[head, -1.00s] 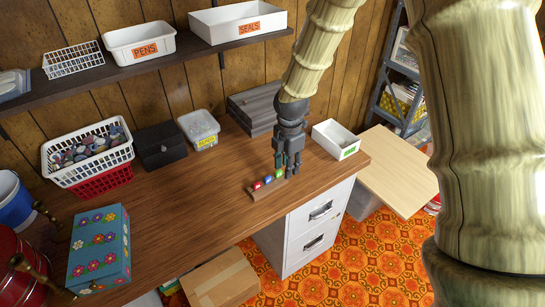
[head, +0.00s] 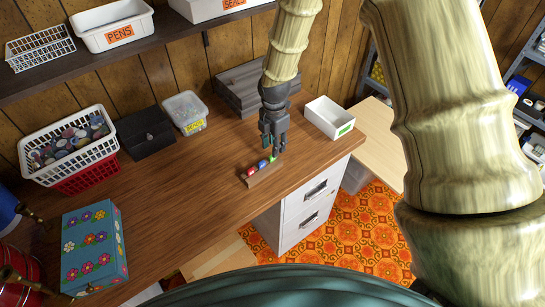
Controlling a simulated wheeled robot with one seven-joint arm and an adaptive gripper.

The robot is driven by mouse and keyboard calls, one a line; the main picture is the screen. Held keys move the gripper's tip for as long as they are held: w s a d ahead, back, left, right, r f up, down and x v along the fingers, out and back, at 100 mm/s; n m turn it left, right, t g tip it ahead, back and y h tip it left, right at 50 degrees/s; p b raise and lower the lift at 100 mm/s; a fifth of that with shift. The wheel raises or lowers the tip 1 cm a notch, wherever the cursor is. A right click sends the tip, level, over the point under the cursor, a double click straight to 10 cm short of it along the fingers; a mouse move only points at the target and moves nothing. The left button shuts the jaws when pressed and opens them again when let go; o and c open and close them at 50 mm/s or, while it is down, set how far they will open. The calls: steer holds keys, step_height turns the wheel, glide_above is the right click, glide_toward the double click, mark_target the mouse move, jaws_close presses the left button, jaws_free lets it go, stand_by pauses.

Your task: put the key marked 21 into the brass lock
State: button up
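A small wooden rack (head: 265,175) near the desk's front edge holds small coloured pieces, apparently key tags: a red one (head: 251,171), a blue one (head: 262,164) and a green one (head: 273,158). Any numbers are too small to read, so I cannot tell which is 21. My gripper (head: 273,149) points down at the right end of the rack, at the green piece. Its fingers partly hide that piece, and I cannot tell whether they touch or grip it. I cannot make out a brass lock.
A white filing cabinet (head: 290,229) stands under the desk's right end. A white bin with a green label (head: 328,119) stands right of my gripper. A grey stack (head: 238,92), a clear tub (head: 186,112) and a black box (head: 144,133) stand behind. The desk's front middle is clear.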

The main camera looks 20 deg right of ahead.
mark_target(272, 160)
steer(key=shift+s+a+f+p, duration=0.15)
steer(key=shift+f+p, duration=0.7)
steer(key=shift+f, duration=1.8)
jaws_close()
